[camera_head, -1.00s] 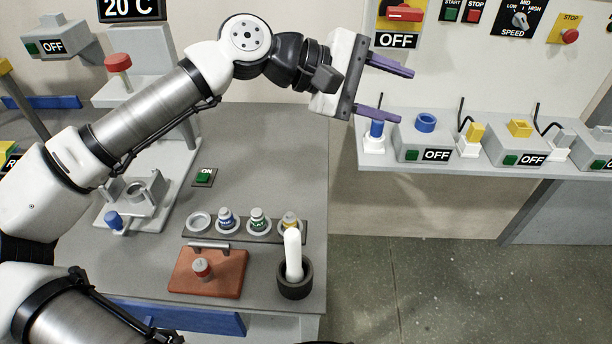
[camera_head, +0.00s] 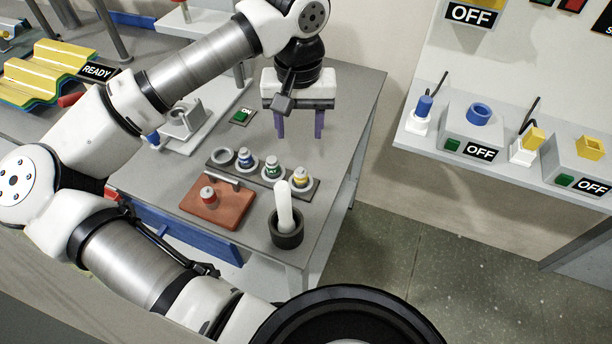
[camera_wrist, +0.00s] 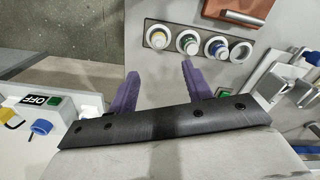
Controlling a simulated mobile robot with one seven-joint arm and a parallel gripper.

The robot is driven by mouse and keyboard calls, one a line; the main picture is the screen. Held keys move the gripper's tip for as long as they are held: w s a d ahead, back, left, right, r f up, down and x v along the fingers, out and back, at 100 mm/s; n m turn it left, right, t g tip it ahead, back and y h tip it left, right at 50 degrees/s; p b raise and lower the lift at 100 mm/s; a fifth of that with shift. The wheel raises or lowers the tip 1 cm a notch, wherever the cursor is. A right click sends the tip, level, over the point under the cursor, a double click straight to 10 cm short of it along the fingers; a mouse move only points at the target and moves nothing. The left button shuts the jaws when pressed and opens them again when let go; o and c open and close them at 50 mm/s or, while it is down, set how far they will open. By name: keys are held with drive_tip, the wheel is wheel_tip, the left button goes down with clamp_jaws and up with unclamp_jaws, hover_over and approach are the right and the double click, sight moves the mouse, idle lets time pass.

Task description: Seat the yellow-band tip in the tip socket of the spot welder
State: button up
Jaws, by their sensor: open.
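The yellow-band tip (camera_head: 301,179) stands upright in the right end of a dark rack (camera_head: 222,169) on the grey table. It also shows in the wrist view (camera_wrist: 158,38), at the left of the row. My gripper (camera_head: 299,136) points down with its purple fingers apart and nothing between them, behind the rack and above the table. In the wrist view my gripper (camera_wrist: 160,72) is apart from the tips. A grey machine with a socket-like fixture (camera_head: 182,118) stands left of it, partly hidden by my arm; I cannot tell its tip socket for certain.
Blue-band (camera_head: 244,163) and green-band (camera_head: 272,171) tips share the rack; its left place (camera_head: 222,155) looks empty. A red-brown block (camera_head: 225,208) with a small tip and a dark cup (camera_head: 287,236) holding a white rod stand in front. A shelf with switch boxes (camera_head: 468,128) is right.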

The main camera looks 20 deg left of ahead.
sight(301, 169)
wheel_tip(301, 169, down, 7)
drive_tip(key=shift+f+p, duration=0.1)
drive_tip(key=shift+p, duration=0.45)
drive_tip(key=f, duration=0.1)
drive_tip(key=f+p, duration=0.1)
drive_tip(key=f, duration=0.1)
drive_tip(key=f+p, duration=0.1)
drive_tip(key=shift+s+d+f, duration=0.15)
drive_tip(key=shift+s, duration=0.1)
drive_tip(key=shift+f, duration=0.65)
clamp_jaws()
